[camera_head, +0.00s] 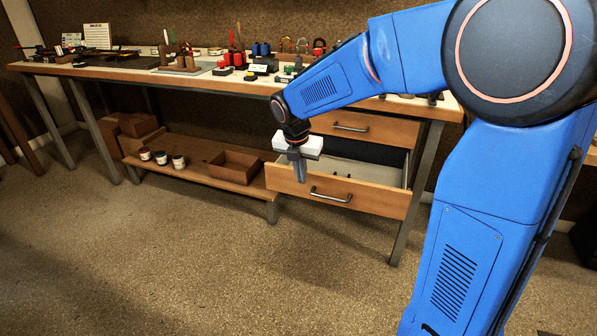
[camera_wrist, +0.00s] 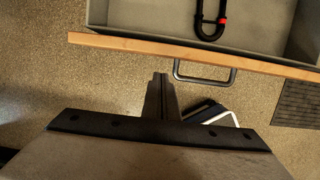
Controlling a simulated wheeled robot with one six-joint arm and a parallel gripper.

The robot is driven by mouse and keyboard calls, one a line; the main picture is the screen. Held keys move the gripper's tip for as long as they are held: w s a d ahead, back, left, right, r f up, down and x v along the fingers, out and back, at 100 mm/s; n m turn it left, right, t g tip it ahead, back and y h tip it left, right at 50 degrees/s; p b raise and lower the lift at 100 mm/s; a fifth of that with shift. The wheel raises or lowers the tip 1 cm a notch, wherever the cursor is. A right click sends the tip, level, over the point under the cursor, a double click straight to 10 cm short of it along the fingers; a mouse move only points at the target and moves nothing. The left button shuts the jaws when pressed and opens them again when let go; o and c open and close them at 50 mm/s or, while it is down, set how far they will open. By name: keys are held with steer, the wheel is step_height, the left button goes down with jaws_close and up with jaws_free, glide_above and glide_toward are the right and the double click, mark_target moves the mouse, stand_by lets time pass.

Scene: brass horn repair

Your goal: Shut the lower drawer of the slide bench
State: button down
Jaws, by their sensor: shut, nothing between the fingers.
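The lower drawer (camera_head: 368,197) of the slide bench (camera_head: 427,150) is pulled out, its wooden front facing the room with a dark bar handle (camera_head: 331,195). The upper drawer (camera_head: 366,128) above it looks closed. My gripper (camera_head: 299,180) is shut and empty, pointing down by the left part of the lower drawer's front. In the wrist view the gripper fingers (camera_wrist: 161,82) are together, apart from the drawer front (camera_wrist: 130,42) and left of its handle (camera_wrist: 205,79).
A low shelf (camera_head: 190,159) left of the drawers holds an open wooden tray (camera_head: 233,166), several small jars (camera_head: 161,159) and brown boxes (camera_head: 137,125). Many tools stand on the bench top. The floor (camera_head: 190,260) in front is clear.

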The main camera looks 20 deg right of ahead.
steer(key=shift+w+d, duration=0.65)
steer(key=shift+w, duration=0.3)
